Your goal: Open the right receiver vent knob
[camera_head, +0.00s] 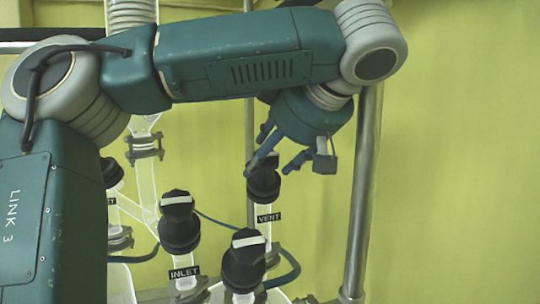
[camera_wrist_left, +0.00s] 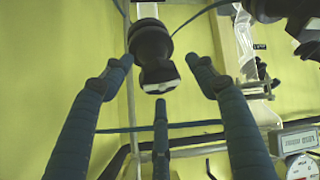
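The black vent knob (camera_head: 264,184) with a pale top bar stands above the "VENT" label (camera_head: 269,217) on a glass tube. My left gripper (camera_head: 268,171) is at the top of this knob, its fingers partly covering it. In the left wrist view a black knob (camera_wrist_left: 152,52) with a white bar lies between the spread fingers of the open left gripper (camera_wrist_left: 160,72). Gaps show on both sides, and I cannot tell whether any finger touches it. My right gripper is not in view.
The black "INLET" knob (camera_head: 180,225) and another black knob (camera_head: 245,262) stand close by in front. A metal post (camera_head: 364,190) rises just right of the vent knob. Blue hose (camera_head: 286,268) loops below. Yellow wall (camera_head: 460,150) fills the right, where room is free.

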